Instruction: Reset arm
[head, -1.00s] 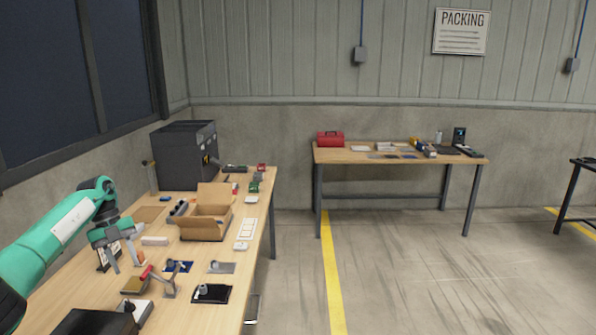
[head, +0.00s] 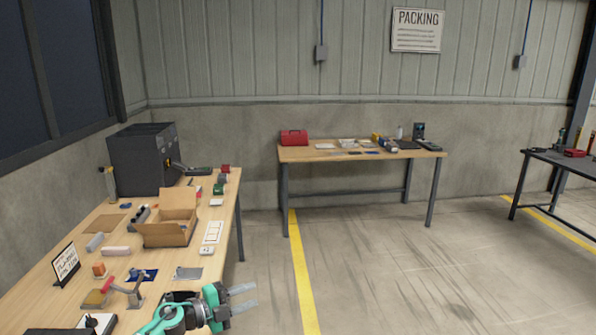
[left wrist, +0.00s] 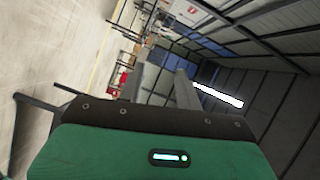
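My left gripper (head: 252,296) is at the bottom of the head view, just past the right edge of the wooden workbench (head: 60,283). Its two grey fingers point to the right and stand apart with nothing between them. In the left wrist view its green and black body fills the lower part, and the grey fingers (left wrist: 165,78) reach up from it, empty. Most of the left arm is below the head view. My right gripper does not show.
A packing table (head: 330,153) stands behind, a dark table (head: 560,165) at right. The floor between is clear.

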